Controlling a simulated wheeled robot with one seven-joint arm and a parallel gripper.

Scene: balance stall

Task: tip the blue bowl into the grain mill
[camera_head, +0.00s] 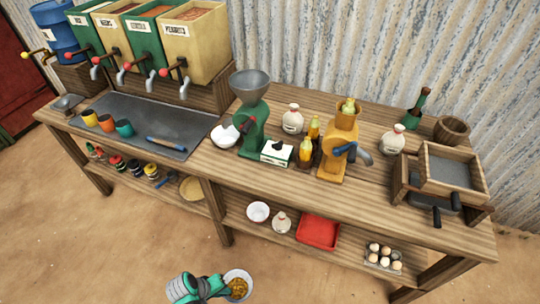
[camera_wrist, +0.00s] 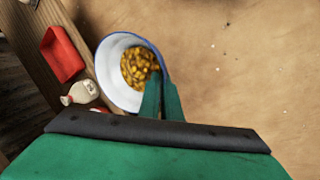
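The blue bowl (camera_head: 247,274) is white inside with a blue rim and holds yellow grain; it also shows in the wrist view (camera_wrist: 108,75). My gripper (camera_head: 226,287) is shut on its rim, with the two green fingers close together at the bowl's edge in the wrist view (camera_wrist: 162,98). The bowl hangs in front of the bench, apart from it, with the grain resting inside. The green grain mill (camera_head: 252,128) stands on the bench top with a wide grey hopper (camera_head: 250,84), well beyond my gripper. The bowl's outer side is mostly hidden.
A white bowl (camera_head: 224,134) and a small labelled box (camera_head: 277,152) stand beside the mill. A yellow machine (camera_head: 338,150), bottles and corn cobs stand to its right. The lower shelf holds a red tray (camera_head: 318,232) and eggs (camera_head: 384,257). The floor before the bench is clear.

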